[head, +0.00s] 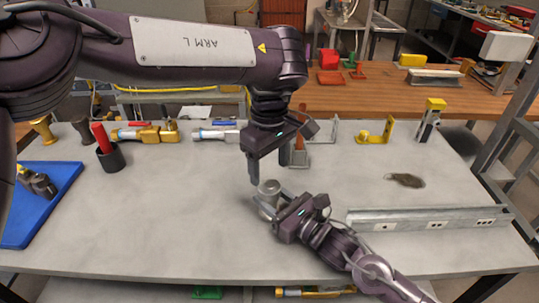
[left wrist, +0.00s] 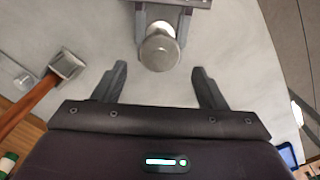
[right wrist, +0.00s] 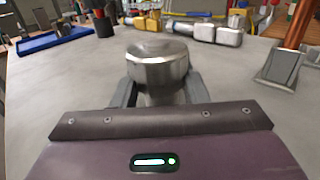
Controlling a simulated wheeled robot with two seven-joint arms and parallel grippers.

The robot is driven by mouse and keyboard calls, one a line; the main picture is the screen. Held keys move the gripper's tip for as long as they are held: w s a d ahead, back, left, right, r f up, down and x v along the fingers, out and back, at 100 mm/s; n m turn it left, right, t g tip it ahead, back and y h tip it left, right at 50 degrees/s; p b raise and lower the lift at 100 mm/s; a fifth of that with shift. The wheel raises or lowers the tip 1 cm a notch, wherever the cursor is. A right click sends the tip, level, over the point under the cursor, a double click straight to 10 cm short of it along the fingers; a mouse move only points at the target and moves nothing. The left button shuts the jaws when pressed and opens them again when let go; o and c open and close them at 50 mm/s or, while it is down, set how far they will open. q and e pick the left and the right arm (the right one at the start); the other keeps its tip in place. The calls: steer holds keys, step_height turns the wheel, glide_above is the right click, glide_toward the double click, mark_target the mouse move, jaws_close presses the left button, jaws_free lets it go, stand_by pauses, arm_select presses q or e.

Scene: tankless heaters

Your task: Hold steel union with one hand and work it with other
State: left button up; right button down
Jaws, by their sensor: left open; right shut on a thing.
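The steel union (head: 268,190) is a short silver fitting with a wider round cap, standing near the middle of the grey bench. My right gripper (head: 272,205) is shut on its lower, narrower part. The right wrist view shows the union (right wrist: 157,62) upright between the fingers, its wide cap above them. My left gripper (head: 254,178) points down just above and behind the union, open and empty. In the left wrist view the union's round end (left wrist: 159,52) lies ahead of and between the spread left fingers (left wrist: 158,85), apart from them.
A hammer (left wrist: 66,66) with a wooden handle stands behind my left gripper. A grey metal rail (head: 430,218) with outlets lies at right. A blue tray (head: 40,205) and a dark cup (head: 111,157) with a red-handled tool are at left. Brass and silver fittings line the back.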

mark_target(269, 186)
arm_select(q)
steer(key=shift+f, duration=2.8)
steer(key=shift+c, duration=0.4)
